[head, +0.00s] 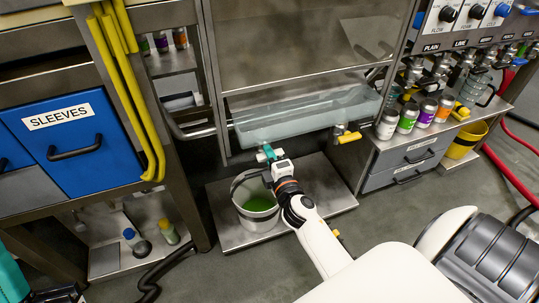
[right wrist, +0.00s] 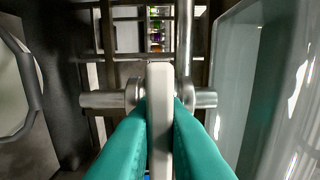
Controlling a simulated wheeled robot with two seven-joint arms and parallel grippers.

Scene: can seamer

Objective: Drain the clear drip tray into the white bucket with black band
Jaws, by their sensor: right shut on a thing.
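The clear drip tray (head: 300,117) hangs under the steel machine front; it also shows at the right of the right wrist view (right wrist: 235,85). The white bucket with black band (head: 256,222) stands upright below it on a steel platform, with green liquid inside. My right gripper (head: 267,153) is above the bucket, just under the tray's left part. Its teal fingers are shut on a pale lever (right wrist: 160,100) at a short metal pipe (right wrist: 102,99). At the lower left edge, a teal part (head: 12,280) may be my left gripper; its fingertips are cut off.
A yellow-handled valve (head: 347,135) sits near the tray's right end. Several colored cans (head: 407,117) stand on a counter at right. A yellow bucket (head: 465,140) is beyond it. A blue drawer marked SLEEVES (head: 75,140) and yellow rails (head: 130,90) are at left.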

